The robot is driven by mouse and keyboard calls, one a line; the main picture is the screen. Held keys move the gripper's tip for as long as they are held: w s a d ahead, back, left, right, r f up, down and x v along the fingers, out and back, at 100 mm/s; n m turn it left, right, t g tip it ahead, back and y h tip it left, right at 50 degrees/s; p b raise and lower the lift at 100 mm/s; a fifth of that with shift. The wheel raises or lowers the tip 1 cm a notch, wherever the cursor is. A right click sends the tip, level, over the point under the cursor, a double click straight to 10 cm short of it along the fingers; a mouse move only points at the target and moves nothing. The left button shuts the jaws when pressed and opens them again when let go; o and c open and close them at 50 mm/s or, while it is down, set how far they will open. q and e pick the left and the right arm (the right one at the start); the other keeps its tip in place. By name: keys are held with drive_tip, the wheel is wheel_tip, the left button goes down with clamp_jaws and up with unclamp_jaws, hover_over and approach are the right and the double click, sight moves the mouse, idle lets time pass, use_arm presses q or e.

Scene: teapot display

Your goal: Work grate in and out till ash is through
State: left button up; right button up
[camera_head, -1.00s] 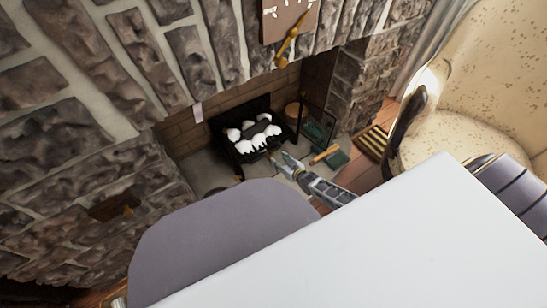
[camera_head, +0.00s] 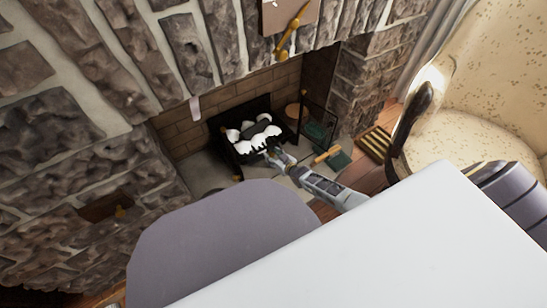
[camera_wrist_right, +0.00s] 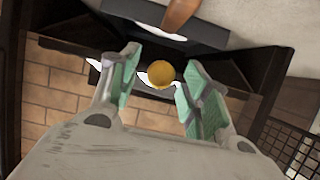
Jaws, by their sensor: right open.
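The black grate (camera_head: 239,157) stands in the fireplace with white ash (camera_head: 243,146) and dark lumps on it. My right gripper (camera_head: 274,155) reaches to the grate's front edge from the lower right. In the right wrist view, my right gripper (camera_wrist_right: 160,78) is open, with green pads on both fingers. A round golden knob (camera_wrist_right: 162,73) shows between the fingertips, with no visible contact on either side. The grate's dark frame (camera_wrist_right: 70,30) lies behind it. In the head view the knob is hidden by the gripper. My left gripper is not in view.
A green dustpan (camera_head: 338,160) with a wooden-handled brush and a dark stand (camera_head: 318,122) are right of the grate. A grey chair back (camera_head: 215,240) and white table (camera_head: 400,250) fill the foreground. Brick walls (camera_head: 180,140) enclose the fireplace.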

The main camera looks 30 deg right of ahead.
idle(0.3)
clamp_jaws()
idle(0.3)
drive_tip(key=shift+s+d+p, duration=0.15)
drive_tip(key=shift+s+p, duration=0.7)
drive_tip(key=shift+s, duration=0.35)
drive_tip(key=shift+s+f+p, duration=0.1)
drive_tip(key=shift+s+p, duration=0.45)
drive_tip(key=shift+s, duration=0.4)
drive_tip(key=shift+c, duration=2.3)
unclamp_jaws()
drive_tip(key=o, duration=0.5)
drive_tip(key=shift+s+d, duration=0.1)
drive_tip(key=shift+d, duration=0.05)
drive_tip(key=shift+c, duration=0.2)
